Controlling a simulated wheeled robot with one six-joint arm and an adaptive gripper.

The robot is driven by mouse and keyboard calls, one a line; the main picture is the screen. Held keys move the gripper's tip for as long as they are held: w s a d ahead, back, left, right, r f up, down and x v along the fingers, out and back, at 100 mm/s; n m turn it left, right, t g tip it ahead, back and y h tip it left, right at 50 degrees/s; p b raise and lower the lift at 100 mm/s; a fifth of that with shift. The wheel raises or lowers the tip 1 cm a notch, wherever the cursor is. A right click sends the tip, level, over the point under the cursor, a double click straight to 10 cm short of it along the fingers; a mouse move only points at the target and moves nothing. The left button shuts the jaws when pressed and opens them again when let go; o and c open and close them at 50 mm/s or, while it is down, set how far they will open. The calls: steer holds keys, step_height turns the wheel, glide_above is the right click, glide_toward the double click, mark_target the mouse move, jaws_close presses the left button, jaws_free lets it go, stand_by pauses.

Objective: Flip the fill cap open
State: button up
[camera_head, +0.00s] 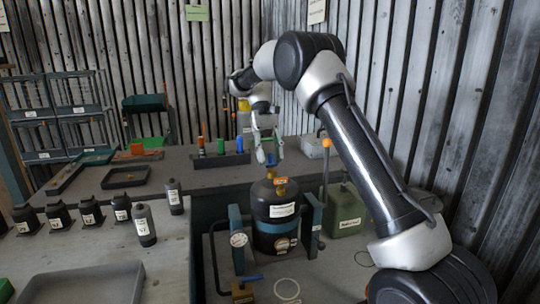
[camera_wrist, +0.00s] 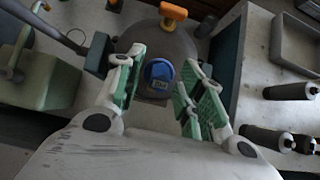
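The blue cap (camera_wrist: 158,72) with a small label sits on top of the dark tank in the wrist view; its label is too small to read, but it appears to be the fill cap and looks closed. The dark tank (camera_head: 274,212), with a white label, stands in a frame in the head view. An orange valve handle (camera_wrist: 173,12) is on the tank top beyond the cap; it also shows in the head view (camera_head: 280,181). My gripper (camera_wrist: 161,62) is open and empty, its green-padded fingers on either side of the cap in the picture. In the head view my gripper (camera_head: 270,156) points down above the tank.
A lever with an orange knob (camera_head: 326,143) and a green canister (camera_head: 345,212) stand right of the tank. Blue-grey posts (camera_head: 237,240) flank it. Several dark bottles (camera_head: 144,225) and a grey tray (camera_head: 85,285) are on the left bench.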

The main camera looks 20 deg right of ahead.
mark_target(273, 164)
stand_by(0.4)
steer(key=t, duration=0.1)
steer(key=s+t, duration=0.1)
steer(key=t, duration=0.1)
steer(key=shift+s+r, duration=0.1)
steer(key=shift+s, duration=0.15)
steer(key=t, duration=0.1)
steer(key=s+t, duration=0.1)
steer(key=t, duration=0.1)
steer(key=f+t, duration=0.1)
steer(key=shift+s+t, duration=0.35)
steer(key=shift+t, duration=0.05)
step_height(273, 164, up, 8)
steer(key=shift+w+f, duration=0.15)
steer(key=shift+f, duration=0.05)
steer(key=s+d+f+t, duration=0.1)
steer(key=s+d, duration=0.3)
steer(key=s, duration=0.4)
steer(key=s+d+f+t, duration=0.1)
steer(key=s+d, duration=0.3)
steer(key=s, duration=0.5)
steer(key=s+d+f+n, duration=0.1)
steer(key=s+d, duration=0.3)
steer(key=s, duration=0.4)
steer(key=shift+s+d+t, duration=0.3)
steer(key=shift+t, duration=0.1)
